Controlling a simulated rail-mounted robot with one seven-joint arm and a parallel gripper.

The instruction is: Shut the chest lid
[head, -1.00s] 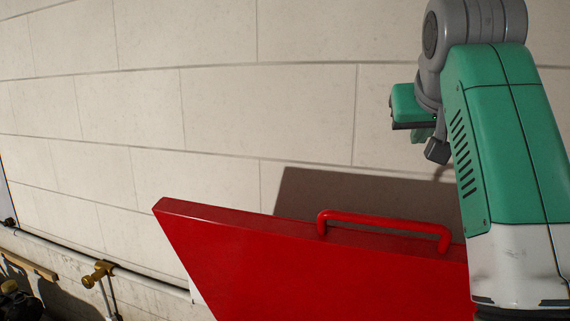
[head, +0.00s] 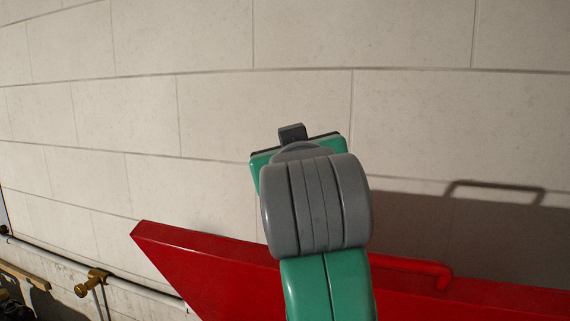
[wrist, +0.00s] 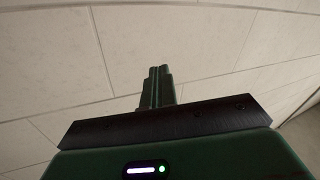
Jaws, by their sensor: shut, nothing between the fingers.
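The red chest lid (head: 215,265) stands raised in the head view, with its top edge running across the lower part of the picture. Its red bar handle (head: 425,266) is on that edge, partly hidden behind my arm. The chest body is not in view. My gripper (head: 292,133) is above and beyond the lid's edge, on the wall side, and largely hidden by my own wrist. In the wrist view, its fingers (wrist: 158,86) are together and empty, with only wall beyond them. I cannot tell whether my arm touches the lid.
A pale block wall (head: 180,110) fills the background and carries the shadow of the lid and handle. A white pipe (head: 140,292) with a brass valve (head: 92,282) runs along the lower left.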

